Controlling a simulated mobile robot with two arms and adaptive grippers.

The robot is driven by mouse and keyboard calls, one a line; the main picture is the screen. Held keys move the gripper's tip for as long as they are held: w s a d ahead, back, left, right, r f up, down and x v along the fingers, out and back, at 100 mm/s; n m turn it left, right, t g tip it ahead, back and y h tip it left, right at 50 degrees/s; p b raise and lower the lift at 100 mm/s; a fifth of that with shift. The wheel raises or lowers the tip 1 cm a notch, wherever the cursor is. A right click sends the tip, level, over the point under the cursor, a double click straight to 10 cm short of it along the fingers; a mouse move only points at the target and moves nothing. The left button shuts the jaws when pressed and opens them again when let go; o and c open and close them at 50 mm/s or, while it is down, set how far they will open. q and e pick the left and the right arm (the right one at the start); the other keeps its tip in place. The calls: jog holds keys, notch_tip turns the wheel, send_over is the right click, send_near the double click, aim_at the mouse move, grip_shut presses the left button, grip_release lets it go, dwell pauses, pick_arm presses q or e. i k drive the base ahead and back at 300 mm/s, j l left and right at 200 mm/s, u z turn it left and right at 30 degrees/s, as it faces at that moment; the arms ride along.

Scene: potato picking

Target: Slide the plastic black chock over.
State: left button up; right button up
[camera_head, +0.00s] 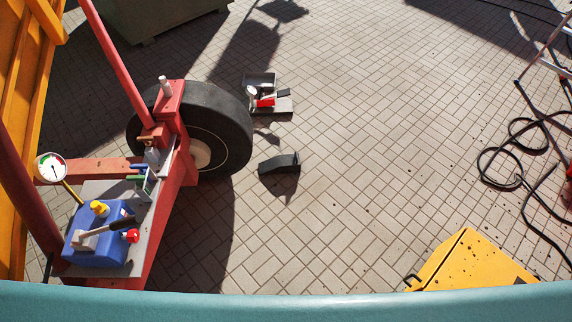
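The black plastic chock (279,163) lies on the paved ground, just right of the large black wheel (229,122). A narrow strip of paving shows between the chock and the tyre. Its taller end points right and its low end points left, toward the wheel. Neither of my grippers is in the head view.
A red frame (180,130) holds the wheel and a shelf with a blue canister (98,240). A yellow box (470,265) is at front right; black hoses (492,170) lie at right. The middle paving is clear.

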aim_at(285, 163)
jog(key=i+l, duration=0.15)
jog(key=i, duration=0.35)
jog(key=i+l+z, duration=0.15)
jog(key=i, duration=0.3)
